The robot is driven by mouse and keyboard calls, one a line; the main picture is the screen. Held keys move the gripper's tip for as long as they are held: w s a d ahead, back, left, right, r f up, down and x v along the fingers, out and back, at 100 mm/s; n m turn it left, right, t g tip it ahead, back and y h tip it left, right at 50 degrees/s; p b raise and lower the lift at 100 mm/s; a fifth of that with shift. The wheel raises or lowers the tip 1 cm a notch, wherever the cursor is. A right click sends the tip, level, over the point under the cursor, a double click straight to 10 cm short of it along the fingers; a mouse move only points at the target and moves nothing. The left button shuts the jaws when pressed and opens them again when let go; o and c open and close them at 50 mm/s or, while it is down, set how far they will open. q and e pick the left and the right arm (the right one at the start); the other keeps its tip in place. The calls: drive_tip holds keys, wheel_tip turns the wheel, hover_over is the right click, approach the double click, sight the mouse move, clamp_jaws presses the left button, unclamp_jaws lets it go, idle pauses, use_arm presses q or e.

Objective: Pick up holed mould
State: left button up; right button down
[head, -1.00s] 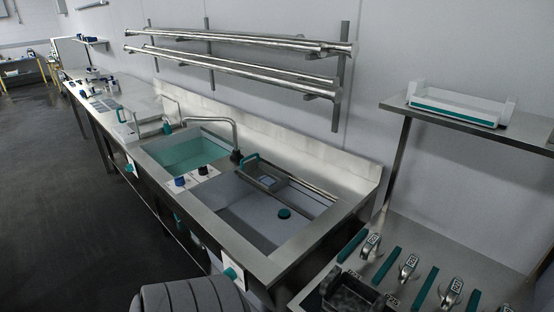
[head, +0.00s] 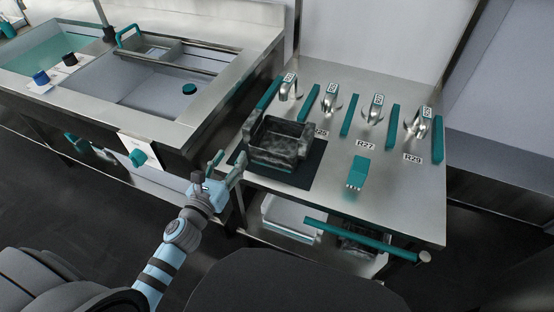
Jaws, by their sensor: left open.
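A dark, mottled, open-topped square mould (head: 279,142) sits upright on a black mat (head: 308,176) at the left end of the steel table. I cannot make out holes in its walls at this size. My left gripper (head: 228,166) is open and empty, just left of the table's edge, to the left of and nearer than the mould, and apart from it. My right gripper is out of view.
Several metal taps (head: 333,99) and teal bars (head: 352,115) line the table's back. A teal brush-like block (head: 358,172) lies right of the mat. A lower shelf holds a white tray (head: 285,218). A sink (head: 150,92) stands left.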

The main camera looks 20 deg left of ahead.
sight(246, 131)
use_arm(q)
drive_tip(key=shift+m+t, duration=0.3)
drive_tip(key=shift+m, duration=0.4)
drive_tip(key=w, duration=0.3)
drive_tip(key=w+r+p, duration=0.1)
drive_tip(key=w, duration=0.2)
drive_tip(key=w+r+p, duration=0.1)
drive_tip(key=w, duration=0.2)
drive_tip(key=shift+w+d, duration=0.1)
drive_tip(key=shift+d, duration=0.3)
drive_tip(key=w, duration=0.5)
drive_tip(key=shift+w+d, duration=0.1)
drive_tip(key=shift+w, duration=0.1)
drive_tip(key=shift+s, duration=0.1)
clamp_jaws()
